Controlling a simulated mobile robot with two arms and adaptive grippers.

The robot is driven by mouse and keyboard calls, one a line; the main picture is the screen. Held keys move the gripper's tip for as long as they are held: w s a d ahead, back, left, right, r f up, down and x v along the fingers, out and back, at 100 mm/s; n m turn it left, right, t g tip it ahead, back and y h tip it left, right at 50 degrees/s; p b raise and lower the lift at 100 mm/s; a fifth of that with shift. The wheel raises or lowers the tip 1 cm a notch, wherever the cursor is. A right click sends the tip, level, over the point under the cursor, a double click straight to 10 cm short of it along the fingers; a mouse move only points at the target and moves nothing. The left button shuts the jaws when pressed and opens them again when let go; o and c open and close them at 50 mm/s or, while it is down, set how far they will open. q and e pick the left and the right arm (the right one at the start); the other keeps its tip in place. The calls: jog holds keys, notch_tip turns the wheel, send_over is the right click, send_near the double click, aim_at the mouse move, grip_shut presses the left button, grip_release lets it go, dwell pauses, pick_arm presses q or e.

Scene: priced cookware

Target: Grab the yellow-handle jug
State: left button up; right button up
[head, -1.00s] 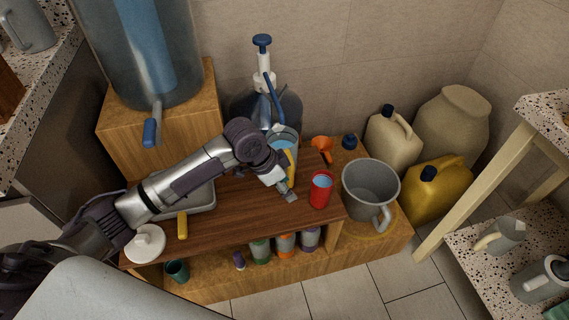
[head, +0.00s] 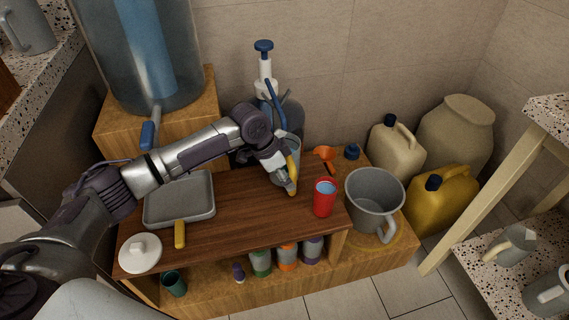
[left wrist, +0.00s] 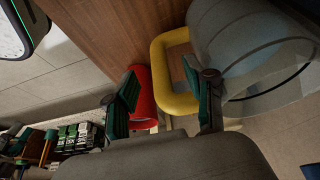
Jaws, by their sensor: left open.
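The yellow-handle jug is a clear jug partly hidden behind my left arm in the head view, and its yellow handle (head: 294,166) shows at the fingertips. In the left wrist view the clear jug body (left wrist: 250,45) fills the upper right, and the yellow handle (left wrist: 172,75) loops out from it. My left gripper (head: 286,180) is open. In the left wrist view its two green-padded fingers (left wrist: 163,100) stand apart, with the handle lying between and just beyond them; I cannot tell whether either finger touches it.
A red cup (head: 325,199) stands close to the right of the gripper. A grey pot (head: 373,195) is further right, and an orange funnel (head: 325,154) is behind. A grey pan (head: 180,201) and white lid (head: 140,253) are left on the wooden shelf (head: 240,215). A pump bottle (head: 264,70) stands behind.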

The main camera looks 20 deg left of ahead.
pick_arm(q)
jog(key=b+x, duration=0.1)
jog(key=x, duration=0.2)
jog(key=shift+b+x, duration=0.5)
jog(key=shift+x, duration=0.55)
jog(key=shift+f, duration=0.1)
jog(key=shift+c, duration=0.3)
pick_arm(e)
jog(key=shift+w+a+f+t, duration=0.25)
jog(key=shift+w+f+t, duration=0.35)
jog(key=shift+w, duration=0.35)
pick_arm(q)
grip_shut()
jog(key=shift+w, duration=0.1)
